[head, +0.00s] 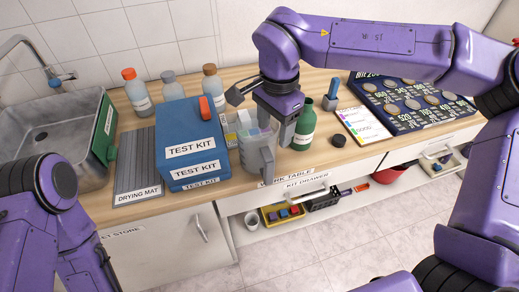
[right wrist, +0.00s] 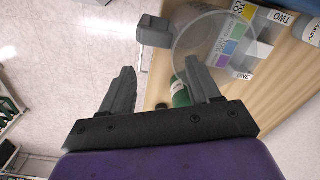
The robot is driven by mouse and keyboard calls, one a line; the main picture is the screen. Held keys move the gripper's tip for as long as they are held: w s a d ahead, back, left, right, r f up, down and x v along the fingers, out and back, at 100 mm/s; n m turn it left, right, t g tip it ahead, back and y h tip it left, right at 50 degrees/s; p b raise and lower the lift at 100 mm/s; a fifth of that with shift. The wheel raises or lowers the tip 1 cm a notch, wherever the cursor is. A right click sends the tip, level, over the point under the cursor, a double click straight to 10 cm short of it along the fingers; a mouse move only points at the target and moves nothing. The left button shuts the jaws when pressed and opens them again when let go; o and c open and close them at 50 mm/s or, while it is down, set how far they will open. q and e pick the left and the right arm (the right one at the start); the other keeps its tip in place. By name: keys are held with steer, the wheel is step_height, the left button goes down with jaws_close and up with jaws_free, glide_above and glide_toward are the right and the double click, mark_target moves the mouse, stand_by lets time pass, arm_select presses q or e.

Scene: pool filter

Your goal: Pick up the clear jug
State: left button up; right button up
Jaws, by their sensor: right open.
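The clear jug (head: 252,154) stands on the wooden worktop beside the blue test kit box, with its grey handle towards the front right. In the right wrist view the jug (right wrist: 222,42) appears as a see-through round shape beyond my fingertips, its grey handle (right wrist: 153,32) to the left. Whether a finger touches the jug is unclear. My left arm shows at lower left; its gripper is out of view.
Blue test kit boxes (head: 190,143) stand close left of the jug. A green bottle (head: 304,128) and black cap (head: 338,140) are to its right. A small compartment tray (head: 230,124) is behind it. The sink (head: 60,125) is far left.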

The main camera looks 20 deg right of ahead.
mark_target(272, 142)
steer(key=f, duration=0.4)
steer(key=f+p, duration=0.1)
steer(key=f, duration=0.1)
steer(key=shift+w, duration=0.4)
steer(key=shift+s, duration=0.15)
steer(key=shift+c, duration=0.3)
